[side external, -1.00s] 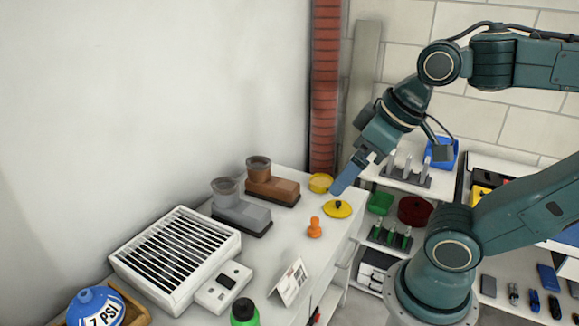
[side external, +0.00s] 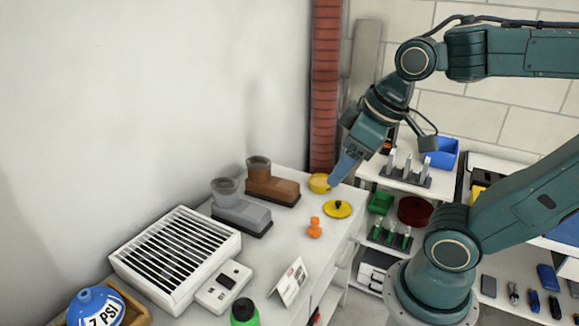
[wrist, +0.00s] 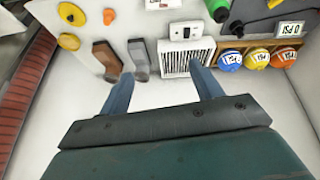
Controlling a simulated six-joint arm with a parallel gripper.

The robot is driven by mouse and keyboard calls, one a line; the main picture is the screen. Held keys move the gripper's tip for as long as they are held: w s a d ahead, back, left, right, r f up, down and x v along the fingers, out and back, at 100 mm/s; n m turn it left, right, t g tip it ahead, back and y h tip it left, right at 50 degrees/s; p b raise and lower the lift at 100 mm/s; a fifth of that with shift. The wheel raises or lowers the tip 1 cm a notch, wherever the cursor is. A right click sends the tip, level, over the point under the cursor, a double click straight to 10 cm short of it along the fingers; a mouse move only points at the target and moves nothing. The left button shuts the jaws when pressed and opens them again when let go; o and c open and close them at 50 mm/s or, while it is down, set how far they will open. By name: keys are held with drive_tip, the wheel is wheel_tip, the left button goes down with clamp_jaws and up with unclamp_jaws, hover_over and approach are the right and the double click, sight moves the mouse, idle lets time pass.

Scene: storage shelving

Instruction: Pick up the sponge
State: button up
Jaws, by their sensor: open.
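No thing in view is clearly a sponge. A round yellow piece (side external: 319,184) lies at the back right of the white worktop, and I cannot tell whether it is the sponge. It also shows at the upper left in the wrist view (wrist: 68,42). My gripper (side external: 334,182) points down beside this piece in the side external view, with a finger overlapping its right edge. In the wrist view my gripper (wrist: 161,76) has its two blue-grey fingers wide apart, with nothing between them.
A yellow disc with a dark knob (side external: 337,210) and an orange peg (side external: 314,228) lie in front. A brown device (side external: 271,188) and a grey device (side external: 242,216) stand to the left, beside a vented white box (side external: 176,258). The wall is close behind.

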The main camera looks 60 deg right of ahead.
drive_tip(key=w+d+f+n+g, duration=0.2)
drive_tip(key=w+d+f+n, duration=0.15)
drive_tip(key=w, duration=0.25)
drive_tip(key=n+g, duration=0.3)
drive_tip(key=n, duration=1)
hover_over(315, 218)
wheel_tip(315, 218, down, 19)
drive_tip(key=shift+m, duration=0.25)
drive_tip(key=shift+d+f, duration=0.1)
drive_tip(key=shift+f, duration=4.3)
drive_tip(key=shift+s, duration=0.1)
drive_tip(key=shift+f, duration=2.55)
drive_tip(key=c, duration=1)
